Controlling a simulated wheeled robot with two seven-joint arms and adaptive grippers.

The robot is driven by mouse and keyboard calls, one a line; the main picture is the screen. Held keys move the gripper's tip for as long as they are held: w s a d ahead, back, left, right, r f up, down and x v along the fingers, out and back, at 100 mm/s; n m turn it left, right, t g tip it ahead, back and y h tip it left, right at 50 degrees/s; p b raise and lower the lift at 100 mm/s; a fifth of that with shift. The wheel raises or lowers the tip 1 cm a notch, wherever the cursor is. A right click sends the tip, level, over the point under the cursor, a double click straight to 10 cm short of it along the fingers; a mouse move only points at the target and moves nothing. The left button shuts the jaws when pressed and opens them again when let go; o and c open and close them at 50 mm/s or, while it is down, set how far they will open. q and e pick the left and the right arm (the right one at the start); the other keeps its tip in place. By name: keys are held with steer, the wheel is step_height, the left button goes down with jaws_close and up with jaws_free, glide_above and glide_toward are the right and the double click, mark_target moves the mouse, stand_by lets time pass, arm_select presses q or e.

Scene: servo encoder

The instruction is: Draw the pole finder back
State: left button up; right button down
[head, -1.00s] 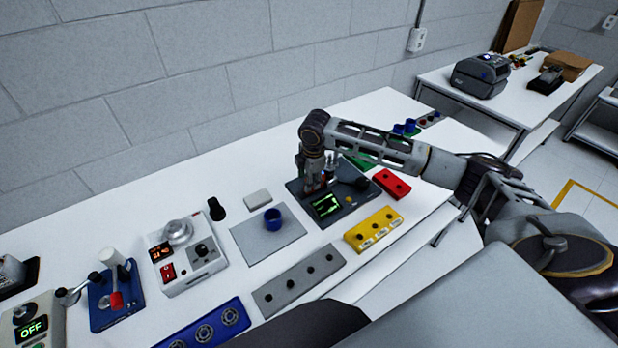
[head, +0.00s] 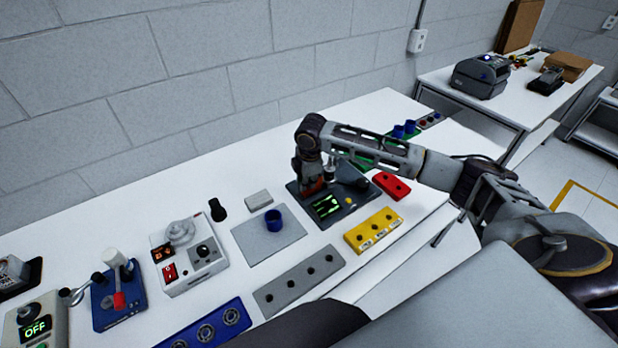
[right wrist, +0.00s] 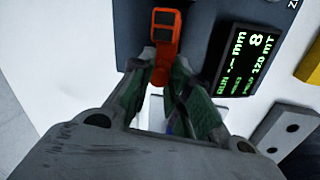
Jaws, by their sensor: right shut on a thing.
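The pole finder appears as an orange-red piece with dark windows (right wrist: 165,35), held at the fingertips of my right gripper (right wrist: 168,75) in the right wrist view. In the head view its red body (head: 312,187) shows just under the right gripper (head: 311,178). It is at the left part of a dark station plate (head: 345,207) with a lit green display (head: 326,206). The display also shows in the right wrist view (right wrist: 245,58), with mm and mT readings. The fingers partly hide the piece. My left gripper is out of view.
A yellow block (head: 373,231) and a red block (head: 391,186) stand right of the station. A grey mat (head: 250,238) with a blue ring (head: 273,220) and a small grey block (head: 259,198) lie left. A grey strip with holes (head: 299,279) lies in front.

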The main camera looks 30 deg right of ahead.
steer(key=shift+s+a+p, duration=0.15)
steer(key=shift+a+p, duration=0.5)
steer(key=shift+a, duration=0.55)
steer(key=c, duration=1.3)
jaws_free()
steer(key=shift+r, duration=0.15)
step_height(320, 180, up, 12)
steer(key=s, duration=0.2)
steer(key=shift+s+f, duration=0.15)
steer(key=shift+f, duration=0.1)
steer(key=shift+a, duration=0.1)
